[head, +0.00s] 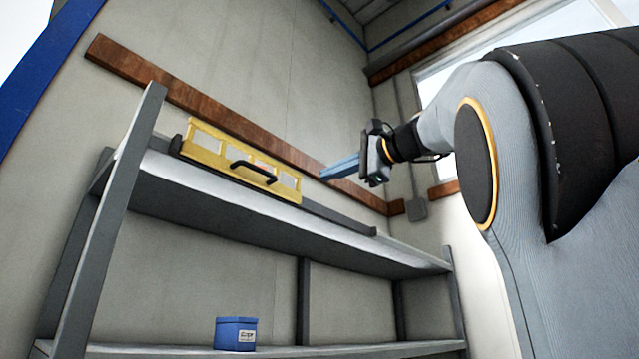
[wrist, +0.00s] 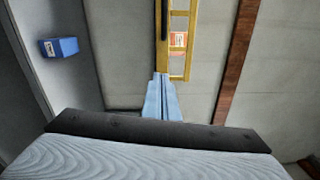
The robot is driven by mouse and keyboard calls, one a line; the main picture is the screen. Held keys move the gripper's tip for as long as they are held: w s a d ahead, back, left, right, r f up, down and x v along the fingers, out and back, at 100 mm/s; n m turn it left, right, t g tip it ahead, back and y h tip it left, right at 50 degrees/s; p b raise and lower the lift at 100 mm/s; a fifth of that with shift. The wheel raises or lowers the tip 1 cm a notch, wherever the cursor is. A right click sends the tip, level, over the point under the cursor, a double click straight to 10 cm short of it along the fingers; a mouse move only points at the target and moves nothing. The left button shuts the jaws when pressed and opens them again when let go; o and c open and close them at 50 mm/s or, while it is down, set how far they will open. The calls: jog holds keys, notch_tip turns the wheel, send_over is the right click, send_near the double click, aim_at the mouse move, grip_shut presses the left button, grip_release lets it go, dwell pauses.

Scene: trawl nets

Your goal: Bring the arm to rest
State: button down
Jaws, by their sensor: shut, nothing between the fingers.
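My arm reaches in from the right in the head view. My gripper (head: 325,174) has blue fingers that point left, in the air near the shelf's upper board. The fingers lie together and hold nothing. In the wrist view my gripper (wrist: 161,78) also shows shut, its fingertips in line with the near end of a yellow case. I cannot tell the exact gap between them, but in the head view the fingertips are apart from the case.
The yellow case (head: 205,154) with a black handle stands on the upper board of a grey shelf (head: 280,214). A blue box (head: 228,333) sits on the lower board. Brown wooden rails (head: 200,102) run along the wall behind. The air around my gripper looks clear.

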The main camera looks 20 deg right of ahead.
jog(key=shift+s, duration=0.25)
jog(key=w+d+f+g+h, duration=0.15)
jog(key=w+f, duration=0.35)
jog(key=f, duration=0.6)
jog(key=w+d+f+g+h, duration=0.15)
jog(key=w+f, duration=0.35)
jog(key=f, duration=0.6)
jog(key=w+a+f+n+g, duration=0.1)
jog(key=a+f+g, duration=0.1)
jog(key=f, duration=1)
jog(key=w+a+f+n+g, duration=0.1)
jog(key=f+g, duration=0.1)
jog(key=f, duration=0.9)
jog(key=s+a+f+n+g+h, duration=0.1)
jog(key=s+a+f+n+g, duration=0.15)
jog(key=f, duration=0.85)
jog(key=s+a+f+n+g+h, duration=0.15)
jog(key=s+a+f, duration=0.25)
jog(key=f, duration=0.7)
jog(key=s+a+f+n+g+h, duration=0.1)
jog(key=s+f+n, duration=0.3)
jog(key=s+f, duration=0.5)
jog(key=s+a+f+n+g, duration=0.3)
jog(key=s+f+n, duration=0.2)
jog(key=s+f, duration=0.5)
jog(key=shift+a+f+g+h, duration=0.15)
jog(key=shift+a+g+h, duration=0.2)
jog(key=shift+g, duration=0.05)
